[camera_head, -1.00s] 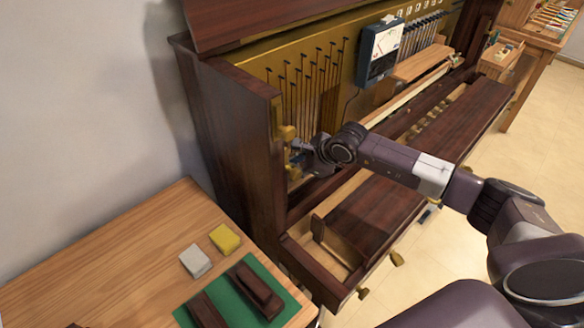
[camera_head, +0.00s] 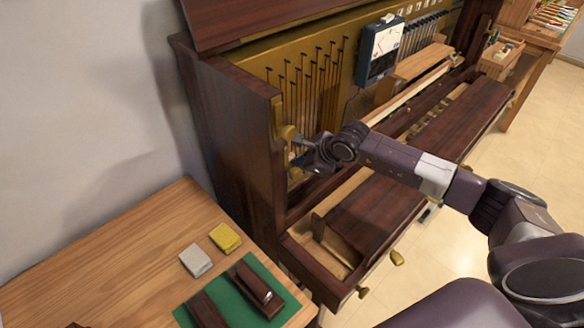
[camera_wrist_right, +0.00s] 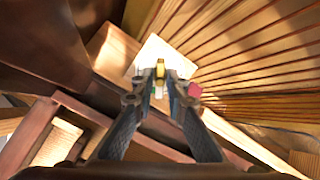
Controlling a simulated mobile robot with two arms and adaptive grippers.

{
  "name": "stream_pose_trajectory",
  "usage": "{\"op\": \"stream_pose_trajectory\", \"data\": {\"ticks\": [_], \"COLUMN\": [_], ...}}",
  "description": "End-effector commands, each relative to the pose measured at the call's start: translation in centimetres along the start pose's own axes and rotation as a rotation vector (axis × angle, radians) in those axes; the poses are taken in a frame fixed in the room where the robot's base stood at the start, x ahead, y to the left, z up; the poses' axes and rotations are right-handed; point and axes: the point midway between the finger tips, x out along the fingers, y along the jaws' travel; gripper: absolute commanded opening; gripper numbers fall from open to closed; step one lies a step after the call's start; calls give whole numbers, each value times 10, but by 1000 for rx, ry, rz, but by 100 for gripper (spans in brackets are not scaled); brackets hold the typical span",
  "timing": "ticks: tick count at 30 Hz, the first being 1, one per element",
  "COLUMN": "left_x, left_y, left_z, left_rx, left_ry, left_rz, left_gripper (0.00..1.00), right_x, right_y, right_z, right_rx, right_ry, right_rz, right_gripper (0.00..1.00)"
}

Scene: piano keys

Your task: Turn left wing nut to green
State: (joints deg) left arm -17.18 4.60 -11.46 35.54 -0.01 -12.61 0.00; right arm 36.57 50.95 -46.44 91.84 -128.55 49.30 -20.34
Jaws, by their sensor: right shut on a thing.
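My right gripper (camera_head: 299,156) reaches in from the right to the inside of the piano's left end. In the right wrist view its two fingers (camera_wrist_right: 160,78) are shut on a small brass wing nut (camera_wrist_right: 160,70), which shows between the fingertips. A pale plate (camera_wrist_right: 152,52) lies behind the nut. A red mark (camera_wrist_right: 195,90) shows to the right of the fingers, and a bit of green shows low between them. In the head view the gripper hides the nut. My left gripper is in neither view.
A wooden table (camera_head: 120,262) at lower left holds a grey block, a yellow block and dark pieces on a green mat.

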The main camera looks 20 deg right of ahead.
Motion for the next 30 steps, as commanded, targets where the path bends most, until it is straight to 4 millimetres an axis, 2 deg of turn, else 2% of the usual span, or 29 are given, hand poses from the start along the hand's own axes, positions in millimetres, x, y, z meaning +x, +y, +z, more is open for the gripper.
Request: {"op": "stream_pose_trajectory", "data": {"ticks": [3,12,18,26,30], "left_x": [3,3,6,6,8], "left_y": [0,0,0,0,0], "left_z": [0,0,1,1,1], "left_rx": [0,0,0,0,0], "left_ry": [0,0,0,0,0], "left_rz": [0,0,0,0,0], "left_gripper": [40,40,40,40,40], "right_x": [0,0,0,0,1], "right_y": [0,0,0,-1,0], "right_z": [0,0,0,1,0], "right_rx": [75,101,240,251,344], "right_ry": [-1,-1,-2,-2,-2], "right_rz": [-2,-2,-2,-2,-1], "right_gripper": [0,0,0,0,0]}}
